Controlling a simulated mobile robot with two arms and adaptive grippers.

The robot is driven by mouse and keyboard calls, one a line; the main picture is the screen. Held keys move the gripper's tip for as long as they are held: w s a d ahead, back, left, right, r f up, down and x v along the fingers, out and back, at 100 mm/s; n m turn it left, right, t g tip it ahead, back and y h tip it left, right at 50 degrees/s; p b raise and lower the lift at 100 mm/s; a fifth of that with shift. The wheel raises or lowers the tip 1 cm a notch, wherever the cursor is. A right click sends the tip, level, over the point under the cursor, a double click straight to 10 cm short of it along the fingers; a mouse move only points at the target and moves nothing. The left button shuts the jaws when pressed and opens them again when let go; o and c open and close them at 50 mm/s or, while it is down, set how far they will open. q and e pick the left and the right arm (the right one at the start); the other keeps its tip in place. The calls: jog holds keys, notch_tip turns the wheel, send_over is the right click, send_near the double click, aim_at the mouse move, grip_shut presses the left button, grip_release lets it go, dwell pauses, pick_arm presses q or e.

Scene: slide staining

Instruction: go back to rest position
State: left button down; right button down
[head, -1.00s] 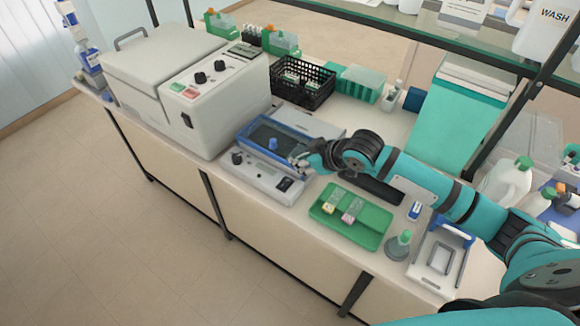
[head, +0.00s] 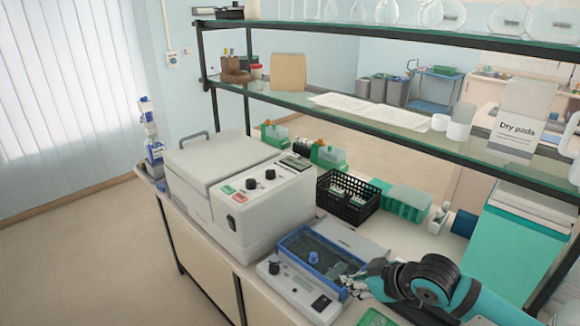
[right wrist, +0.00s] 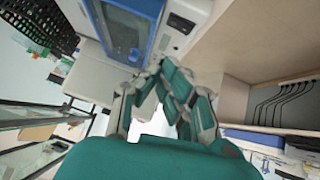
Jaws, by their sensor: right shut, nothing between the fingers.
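My right gripper (head: 358,281) is at the lower right in the head view, shut and empty. It is beside the right end of a blue-rimmed water bath (head: 285,240), which has a blue knob on its cover. I cannot tell the gap between them. In the right wrist view the fingers of my right gripper (right wrist: 145,82) show with nothing held, and the blue-rimmed bath (right wrist: 146,50) is beyond them. My left gripper is not in view.
A large grey machine (head: 265,215) stands left of the bath. A black basket (head: 345,208) and a teal box (head: 405,202) are behind it. A green tray (head: 375,318) is cut off at the bottom edge. Glass shelves (head: 330,105) span the bench's back.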

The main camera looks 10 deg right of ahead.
jog(key=s+a+f+m+g, duration=0.1)
jog(key=s+a+f, duration=0.55)
jog(key=s, duration=0.55)
jog(key=s+d+f+m+g+h, duration=0.2)
jog(key=s+d+m, duration=0.1)
jog(key=s, duration=0.4)
jog(key=s+d+f+m+g+h, duration=0.1)
jog(key=s+d+f+m+h, duration=0.15)
jog(key=s, duration=0.55)
notch_tip(320, 180, down, 32)
jog(key=s+r+g+b, duration=0.1)
jog(key=s+g+b, duration=0.1)
jog(key=b, duration=0.2)
jog(key=s+d+f+b, duration=0.3)
jog(key=s+f, duration=1.2)
jog(key=f, duration=0.4)
jog(key=shift+s+d+n+g, duration=0.15)
jog(key=shift+s+n+g, duration=0.15)
jog(key=shift+n+g, duration=0.1)
